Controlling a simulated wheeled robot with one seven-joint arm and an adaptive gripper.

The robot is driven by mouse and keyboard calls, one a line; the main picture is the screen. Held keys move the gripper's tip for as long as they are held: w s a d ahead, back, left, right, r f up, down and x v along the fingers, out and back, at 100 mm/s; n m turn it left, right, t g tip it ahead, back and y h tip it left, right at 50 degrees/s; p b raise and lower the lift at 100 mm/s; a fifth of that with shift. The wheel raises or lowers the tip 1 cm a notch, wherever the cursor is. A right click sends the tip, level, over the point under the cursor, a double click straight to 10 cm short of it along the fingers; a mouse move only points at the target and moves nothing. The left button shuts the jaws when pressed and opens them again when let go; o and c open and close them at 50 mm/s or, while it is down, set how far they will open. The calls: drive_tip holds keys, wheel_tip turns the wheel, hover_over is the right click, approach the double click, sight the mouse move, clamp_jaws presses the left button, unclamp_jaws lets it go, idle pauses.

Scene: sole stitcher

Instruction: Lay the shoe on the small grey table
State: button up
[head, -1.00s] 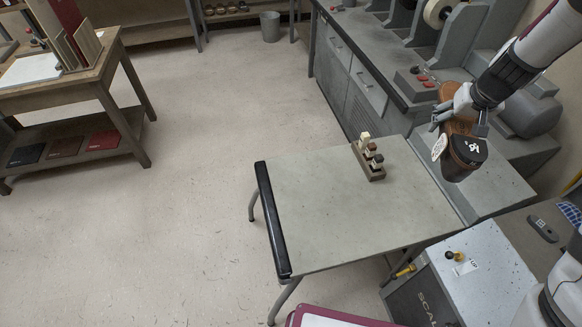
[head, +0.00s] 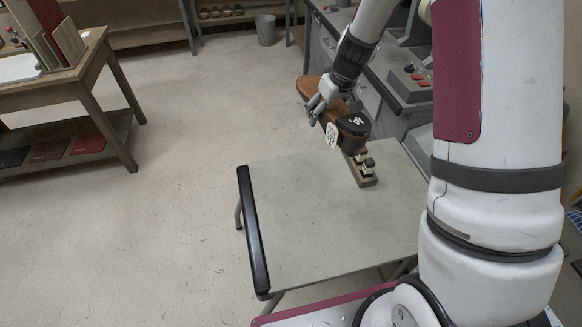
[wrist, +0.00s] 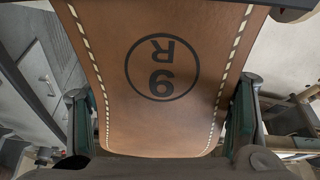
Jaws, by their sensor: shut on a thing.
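The shoe (head: 341,117) is brown with a dark heel, sole side up, and a white tag hangs from it. My gripper (head: 321,98) is shut on it and holds it in the air above the far edge of the small grey table (head: 310,220). In the wrist view the shoe's tan sole (wrist: 160,105), stitched along both edges and marked with a circled figure and an R, fills the space between my two fingers (wrist: 160,125). The table has a black bar along its left edge and a mostly bare top.
A small wooden block holder (head: 365,180) with light and dark pieces stands at the table's far right, below and beside the shoe. A grey machine bench (head: 370,100) lies behind it. A wooden table (head: 85,75) stands at the left. The near and middle tabletop is clear.

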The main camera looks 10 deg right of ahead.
drive_tip(key=shift+w+a+f+n+g+y+b, duration=0.15)
drive_tip(key=shift+w+a+f+n+g+b, duration=0.75)
drive_tip(key=shift+f+n+b, duration=3.1)
drive_tip(key=shift+w+a+f+n+g+y+b, duration=0.2)
drive_tip(key=shift+a+f+n+b, duration=1.15)
drive_tip(key=shift+f, duration=5.1)
drive_tip(key=shift+w+a+f+n+g+y+b, duration=0.15)
drive_tip(key=shift+w+a+f+n+g+b, duration=0.45)
drive_tip(key=shift+a+f+n+b, duration=2.45)
drive_tip(key=shift+m, duration=0.9)
drive_tip(key=shift+d+f+b, duration=0.5)
drive_tip(key=shift+d+f, duration=0.1)
drive_tip(key=shift+f, duration=0.5)
drive_tip(key=shift+d+f+b, duration=0.45)
drive_tip(key=shift+d+f, duration=0.1)
drive_tip(key=shift+f, duration=0.55)
drive_tip(key=shift+d+f+b, duration=0.5)
drive_tip(key=shift+d+f, duration=0.1)
drive_tip(key=shift+f, duration=0.5)
drive_tip(key=o, duration=1.6)
